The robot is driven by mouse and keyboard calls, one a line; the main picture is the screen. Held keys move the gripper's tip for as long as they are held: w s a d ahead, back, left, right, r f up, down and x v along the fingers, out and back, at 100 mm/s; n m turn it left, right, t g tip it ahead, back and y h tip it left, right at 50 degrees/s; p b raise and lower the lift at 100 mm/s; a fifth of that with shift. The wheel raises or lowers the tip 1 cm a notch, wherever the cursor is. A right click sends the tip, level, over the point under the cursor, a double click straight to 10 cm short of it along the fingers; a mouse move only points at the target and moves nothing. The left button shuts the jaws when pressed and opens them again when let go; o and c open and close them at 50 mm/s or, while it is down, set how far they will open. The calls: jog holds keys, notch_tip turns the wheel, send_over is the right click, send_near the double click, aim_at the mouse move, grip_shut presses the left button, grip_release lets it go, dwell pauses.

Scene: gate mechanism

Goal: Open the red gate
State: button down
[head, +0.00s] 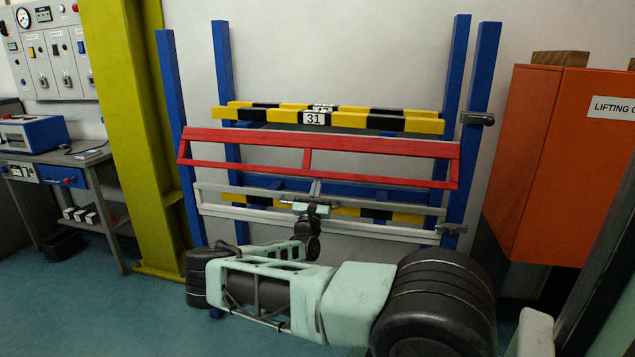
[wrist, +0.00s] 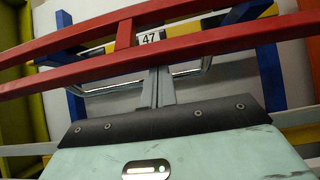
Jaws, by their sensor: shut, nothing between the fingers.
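The red gate (head: 375,147) is a long frame of two rails with a middle upright, spanning the blue posts at an apparent tilt. In the wrist view its rails (wrist: 75,74) cross the upper part of the picture. My gripper (head: 317,186) is just below the red gate's lower rail in the head view, near its middle. In the wrist view my gripper's fingers (wrist: 157,75) are together and empty, pointing toward the lower red rail. I cannot tell whether they touch it.
A grey frame (head: 225,211) hangs below the red gate. Yellow-and-black beams (head: 345,120), one labelled 31, lie behind and above. Blue posts (head: 472,120) flank the gate. An orange cabinet (head: 555,165) stands right; a yellow column (head: 130,130) and workbench (head: 55,160) stand left.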

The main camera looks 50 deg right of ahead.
jog(key=shift+a+r+p, duration=0.2)
jog(key=shift+r+p, duration=0.05)
jog(key=shift+p, duration=0.3)
jog(key=s+a+r+g+y+p, duration=0.2)
jog(key=a+r+y+p, duration=0.5)
jog(key=p, duration=2.3)
notch_tip(320, 180, up, 2)
jog(key=shift+s+r+g+p, duration=0.1)
jog(key=shift+s+g+p, duration=0.3)
jog(key=shift+s, duration=0.1)
